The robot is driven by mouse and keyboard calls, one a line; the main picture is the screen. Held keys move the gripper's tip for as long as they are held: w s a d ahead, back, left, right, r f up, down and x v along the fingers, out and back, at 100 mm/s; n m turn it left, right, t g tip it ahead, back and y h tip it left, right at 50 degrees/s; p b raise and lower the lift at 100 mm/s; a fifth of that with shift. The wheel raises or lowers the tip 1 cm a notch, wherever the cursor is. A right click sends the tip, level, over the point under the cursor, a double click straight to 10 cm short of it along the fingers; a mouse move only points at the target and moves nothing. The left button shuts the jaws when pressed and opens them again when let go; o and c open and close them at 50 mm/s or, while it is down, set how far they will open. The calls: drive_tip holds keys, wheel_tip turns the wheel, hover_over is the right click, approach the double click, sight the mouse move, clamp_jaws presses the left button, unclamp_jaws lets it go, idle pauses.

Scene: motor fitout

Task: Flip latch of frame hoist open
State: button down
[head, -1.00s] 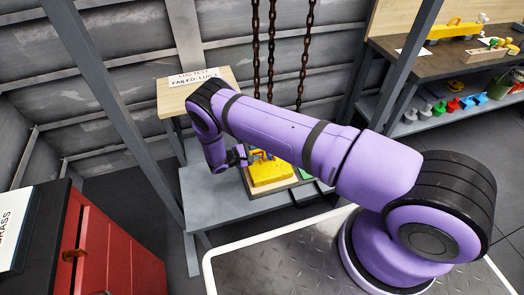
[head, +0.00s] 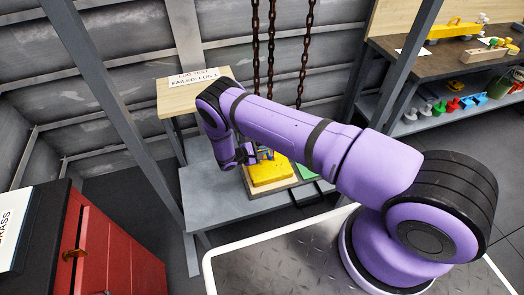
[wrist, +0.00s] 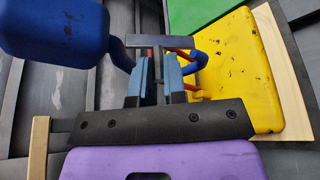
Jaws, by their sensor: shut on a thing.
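The yellow block (head: 268,172) lies on a wooden board on the grey bench under the hanging chains. In the wrist view its yellow face (wrist: 245,75) is at the right, with red and blue parts at its edge. A dark blue knob (wrist: 55,27) with a short stem is at the upper left. The stem runs behind my fingers, and a blue curved piece (wrist: 198,62) shows on their other side; these look like one latch lever. My gripper (wrist: 154,75) is shut on it beside the yellow block. The exact grip is hidden by the fingers.
A green plate (wrist: 190,14) lies next to the yellow block. Rusty chains (head: 271,50) hang behind my arm. Grey frame posts (head: 115,110) stand on both sides. A red cabinet (head: 105,245) is at the lower left. A shelf with coloured parts is at the right.

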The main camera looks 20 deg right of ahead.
drive_tip(key=shift+s+r+n+g+y, duration=0.1)
drive_tip(key=shift+s+r+n+g, duration=0.25)
drive_tip(key=shift+n+g, duration=0.85)
drive_tip(key=shift+s+r+n+g+y, duration=0.15)
drive_tip(key=shift+r+n+g, duration=0.55)
drive_tip(key=shift+n, duration=0.85)
drive_tip(key=shift+s+r+n+g+y, duration=0.1)
drive_tip(key=shift+s+r+n+g, duration=0.2)
drive_tip(key=shift+n+g, duration=0.95)
drive_tip(key=shift+w+n, duration=0.1)
drive_tip(key=shift+n, duration=0.2)
drive_tip(key=c, duration=1.2)
unclamp_jaws()
drive_tip(key=shift+a+r, duration=0.1)
drive_tip(key=shift+a, duration=0.05)
